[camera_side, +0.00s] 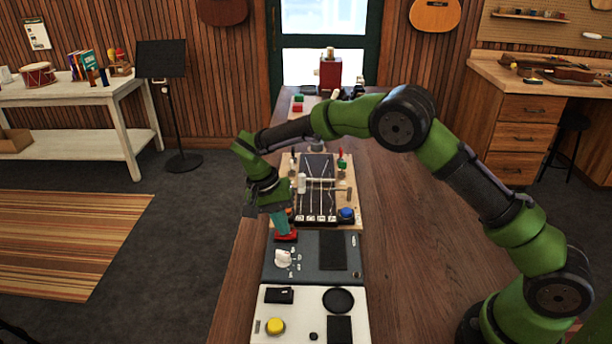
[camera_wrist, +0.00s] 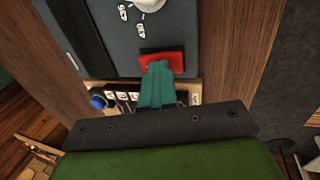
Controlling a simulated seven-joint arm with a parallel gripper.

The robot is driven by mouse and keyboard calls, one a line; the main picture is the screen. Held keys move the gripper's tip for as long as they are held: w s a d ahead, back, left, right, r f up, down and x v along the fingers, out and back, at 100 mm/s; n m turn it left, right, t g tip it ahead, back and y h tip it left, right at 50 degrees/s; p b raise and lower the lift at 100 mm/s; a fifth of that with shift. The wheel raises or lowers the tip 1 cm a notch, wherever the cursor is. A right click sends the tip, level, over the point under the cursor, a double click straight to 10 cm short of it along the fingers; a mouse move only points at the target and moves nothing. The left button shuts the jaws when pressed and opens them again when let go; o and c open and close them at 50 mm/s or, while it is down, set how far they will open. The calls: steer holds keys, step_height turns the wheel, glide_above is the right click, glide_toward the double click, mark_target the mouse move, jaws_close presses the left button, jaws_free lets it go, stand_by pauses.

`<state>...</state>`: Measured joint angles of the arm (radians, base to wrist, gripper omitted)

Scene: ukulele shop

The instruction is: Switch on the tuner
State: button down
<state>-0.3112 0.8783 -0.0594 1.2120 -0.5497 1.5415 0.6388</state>
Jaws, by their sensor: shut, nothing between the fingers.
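A slate-grey panel (camera_side: 310,267) lies on the long table; I cannot tell for certain that it is the tuner. At its far left edge is a red switch-like piece (camera_side: 293,237) in a dark housing, also seen in the wrist view (camera_wrist: 175,61). A white knob (camera_side: 283,258) with small white labels sits nearer the side camera; the wrist view shows part of it (camera_wrist: 148,4). My gripper (camera_side: 285,231) points down with its teal fingers shut and empty. Their tips (camera_wrist: 157,66) overlap the red piece in both views; I cannot tell whether they touch it.
Behind is a wooden board with strings (camera_side: 317,200), upright pegs and a blue button (camera_side: 346,213). In front is a white panel (camera_side: 300,330) with a yellow button (camera_side: 275,326) and a black disc (camera_side: 338,300). The table (camera_side: 400,270) right of the panels is clear.

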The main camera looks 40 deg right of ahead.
steer(key=v, duration=1.4)
steer(key=shift+d, duration=0.1)
steer(key=shift+s+d+r, duration=0.2)
steer(key=shift+s+d, duration=0.1)
steer(key=shift+s, duration=0.25)
steer(key=x, duration=1.4)
